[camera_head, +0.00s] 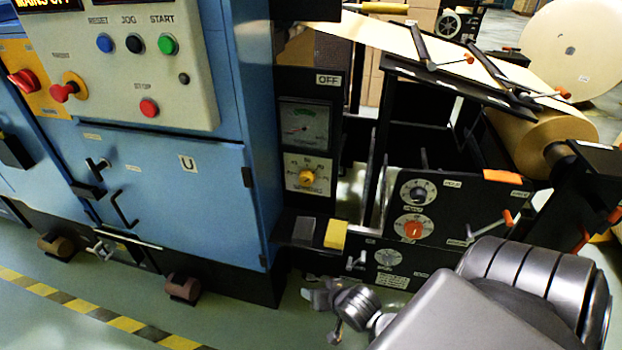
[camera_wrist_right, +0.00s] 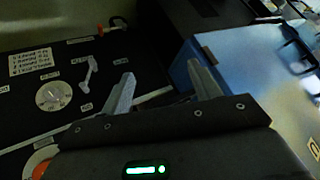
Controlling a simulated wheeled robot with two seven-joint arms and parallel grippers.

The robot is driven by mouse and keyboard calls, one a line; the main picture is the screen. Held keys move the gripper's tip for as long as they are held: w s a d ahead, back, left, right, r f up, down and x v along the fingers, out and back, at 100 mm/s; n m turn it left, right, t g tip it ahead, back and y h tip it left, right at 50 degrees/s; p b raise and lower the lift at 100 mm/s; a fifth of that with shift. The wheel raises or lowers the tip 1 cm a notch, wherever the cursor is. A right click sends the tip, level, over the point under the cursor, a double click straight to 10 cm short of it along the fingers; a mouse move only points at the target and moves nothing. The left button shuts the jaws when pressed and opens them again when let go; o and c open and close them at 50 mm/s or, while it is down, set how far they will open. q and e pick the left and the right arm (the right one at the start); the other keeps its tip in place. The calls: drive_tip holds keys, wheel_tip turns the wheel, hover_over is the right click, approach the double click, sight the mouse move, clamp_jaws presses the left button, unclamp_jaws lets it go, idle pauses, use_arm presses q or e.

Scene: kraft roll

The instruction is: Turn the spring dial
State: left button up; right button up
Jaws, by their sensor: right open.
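The spring dial (camera_head: 306,176) is a yellow knob on a pale square plate with markings, low on the black column beside the blue cabinet. The small label under it looks like "SPRING", though it is blurred. My right gripper (camera_head: 318,297) is low in front of the machine, below the dial and apart from it. In the right wrist view, the fingers of my right gripper (camera_wrist_right: 162,84) are spread with nothing between them. The spring dial does not show in that view. My left gripper is not in view.
A gauge (camera_head: 304,129) sits above the dial. A yellow block (camera_head: 335,234) lies on the ledge below. An orange knob (camera_head: 413,228), a grey dial (camera_head: 417,192) and a white dial (camera_wrist_right: 53,97) are on the black panel. The blue cabinet (camera_head: 175,190) stands left.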

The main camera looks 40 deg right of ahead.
drive_tip(key=w+d+r+m+t+h, duration=0.1)
drive_tip(key=w+d+r+m+t, duration=0.3)
drive_tip(key=w+d+r+m, duration=0.25)
drive_tip(key=m+t+h+p, duration=0.1)
drive_tip(key=m+t, duration=0.4)
drive_tip(key=m, duration=0.2)
approach(308, 182)
drive_tip(key=w, duration=0.5)
drive_tip(key=w+d, duration=0.1)
drive_tip(key=w, duration=0.2)
drive_tip(key=shift+d+b, duration=0.15)
drive_tip(key=shift+b, duration=0.2)
drive_tip(key=shift+w+d, duration=0.15)
drive_tip(key=shift+w, duration=0.6)
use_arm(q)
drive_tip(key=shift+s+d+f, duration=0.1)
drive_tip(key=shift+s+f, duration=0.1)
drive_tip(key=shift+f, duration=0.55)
use_arm(e)
drive_tip(key=c, duration=0.7)
drive_tip(key=shift+c, duration=0.5)
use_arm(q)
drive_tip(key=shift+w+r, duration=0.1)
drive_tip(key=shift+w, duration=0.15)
use_arm(e)
drive_tip(key=shift+r, duration=0.1)
